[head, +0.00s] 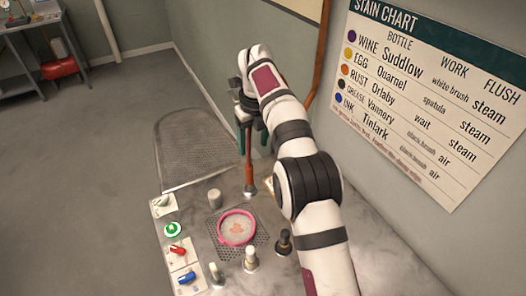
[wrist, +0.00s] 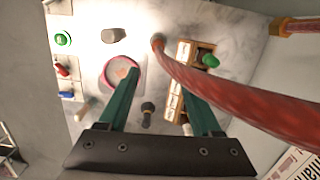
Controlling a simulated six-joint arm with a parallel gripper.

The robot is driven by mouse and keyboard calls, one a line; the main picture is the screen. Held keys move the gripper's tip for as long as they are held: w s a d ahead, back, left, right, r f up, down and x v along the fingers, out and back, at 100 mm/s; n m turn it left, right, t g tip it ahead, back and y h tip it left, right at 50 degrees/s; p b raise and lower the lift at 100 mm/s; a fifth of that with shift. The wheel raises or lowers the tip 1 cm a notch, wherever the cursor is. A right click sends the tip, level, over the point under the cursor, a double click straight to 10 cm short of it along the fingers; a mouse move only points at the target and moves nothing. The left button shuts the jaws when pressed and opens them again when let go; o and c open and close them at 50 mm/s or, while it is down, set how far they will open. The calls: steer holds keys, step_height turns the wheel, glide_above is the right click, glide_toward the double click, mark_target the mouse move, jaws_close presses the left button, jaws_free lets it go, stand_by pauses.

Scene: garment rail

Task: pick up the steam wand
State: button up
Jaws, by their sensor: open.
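The steam wand appears to be the reddish-brown rod (head: 248,160) rising from a small metal foot on the marble table. In the wrist view a long, curved reddish length (wrist: 235,88) runs from that foot toward the camera at the right; I cannot tell where wand ends and any hose begins. My gripper (head: 252,127) is above the table, close to the rod's upper part, which it partly hides. In the wrist view my gripper (wrist: 158,88) has its green fingers apart with nothing held between them. The reddish length passes over and right of the right finger.
A pink ring (head: 220,236) surrounds a stained patch on a perforated plate. Around it stand a grey cylinder (head: 214,198), a white bottle (head: 250,261) and a dark bottle (head: 284,243). A wooden rack (wrist: 184,54) is beside the wand's foot. A mesh board (head: 190,150) extends behind.

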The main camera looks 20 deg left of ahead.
mark_target(249, 176)
steer(key=shift+m, duration=0.3)
steer(key=f, duration=0.5)
steer(key=w+a+f, duration=0.1)
steer(key=f, duration=0.5)
steer(key=a+f, duration=0.1)
steer(key=f, duration=0.4)
steer(key=shift+w+a+f, duration=0.15)
steer(key=shift+w+a, duration=0.05)
steer(key=shift+w, duration=0.1)
jaws_close()
